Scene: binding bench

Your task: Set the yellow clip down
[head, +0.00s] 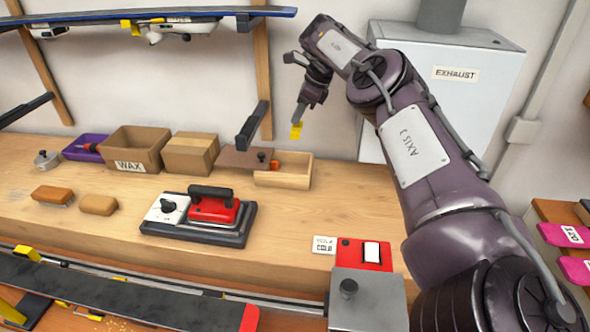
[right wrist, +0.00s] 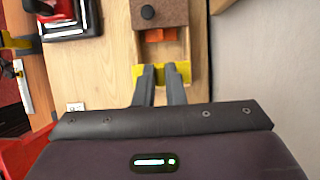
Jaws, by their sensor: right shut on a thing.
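My right gripper (head: 299,112) is shut on the yellow clip (head: 296,131) and holds it up in the air, in front of the wall at the back of the bench. In the right wrist view the yellow clip (right wrist: 183,70) shows between and on both sides of the two dark fingertips (right wrist: 160,72). Beyond the clip in that view is an open wooden box (right wrist: 187,100), which also shows in the head view (head: 290,178). My left gripper is not in view.
A brown lid with a black knob (head: 238,157) lies at the box's left, near something orange (head: 275,165). Cardboard boxes, one marked WAX (head: 130,150), stand further left. The bench top right of the box is clear.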

